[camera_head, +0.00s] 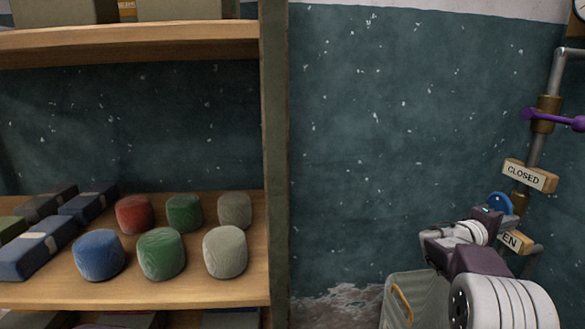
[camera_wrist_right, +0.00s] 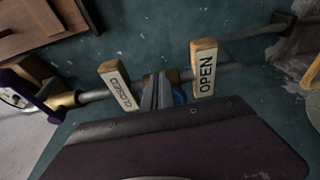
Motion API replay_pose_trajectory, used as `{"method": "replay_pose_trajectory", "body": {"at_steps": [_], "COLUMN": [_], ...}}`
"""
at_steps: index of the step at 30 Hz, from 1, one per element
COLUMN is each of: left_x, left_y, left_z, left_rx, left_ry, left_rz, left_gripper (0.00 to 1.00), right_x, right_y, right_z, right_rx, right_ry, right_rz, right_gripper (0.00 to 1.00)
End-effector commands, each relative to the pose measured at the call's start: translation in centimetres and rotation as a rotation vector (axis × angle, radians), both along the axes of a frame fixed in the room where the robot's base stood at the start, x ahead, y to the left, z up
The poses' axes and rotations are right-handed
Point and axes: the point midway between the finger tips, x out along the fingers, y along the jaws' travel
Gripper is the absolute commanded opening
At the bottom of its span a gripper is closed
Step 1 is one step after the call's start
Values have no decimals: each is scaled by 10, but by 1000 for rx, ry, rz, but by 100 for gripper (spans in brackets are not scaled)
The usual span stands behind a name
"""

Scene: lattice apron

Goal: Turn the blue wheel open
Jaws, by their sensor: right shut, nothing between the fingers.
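The blue wheel (camera_head: 500,203) sits on the pipe at the right, between a tag reading CLOSED (camera_head: 529,175) above and a tag reading OPEN (camera_head: 514,241) below. My right gripper (camera_head: 487,214) is at the wheel, shut and empty, and hides part of it. In the right wrist view the shut fingers (camera_wrist_right: 157,90) lie between the CLOSED tag (camera_wrist_right: 119,86) and the OPEN tag (camera_wrist_right: 204,70). My left gripper is not in view.
A purple lever (camera_head: 555,119) is on the pipe (camera_head: 537,148) above the wheel. A wooden shelf (camera_head: 200,291) with coloured rounded blocks and boxes stands at the left. A pale bin (camera_head: 416,286) is low beside my right arm. The wall between shelf and pipe is clear.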

Motion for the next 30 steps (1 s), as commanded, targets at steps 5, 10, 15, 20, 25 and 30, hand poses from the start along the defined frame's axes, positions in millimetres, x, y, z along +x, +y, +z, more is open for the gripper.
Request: {"method": "replay_pose_trajectory", "body": {"at_steps": [5,10,15,20,25,30], "left_x": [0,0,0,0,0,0], "left_y": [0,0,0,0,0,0], "left_z": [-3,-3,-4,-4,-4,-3], "left_rx": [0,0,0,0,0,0], "left_ry": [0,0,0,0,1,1], "left_rz": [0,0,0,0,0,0], "left_gripper": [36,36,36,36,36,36], "right_x": [0,0,1,2,3,5], "right_y": [0,0,0,0,0,1], "right_z": [5,10,15,20,24,27], "right_rx": [-1,0,0,1,1,0], "right_ry": [-1,-1,0,0,-1,1], "right_rz": [0,-1,0,0,0,1], "right_gripper": [0,0,0,0,0,0]}}
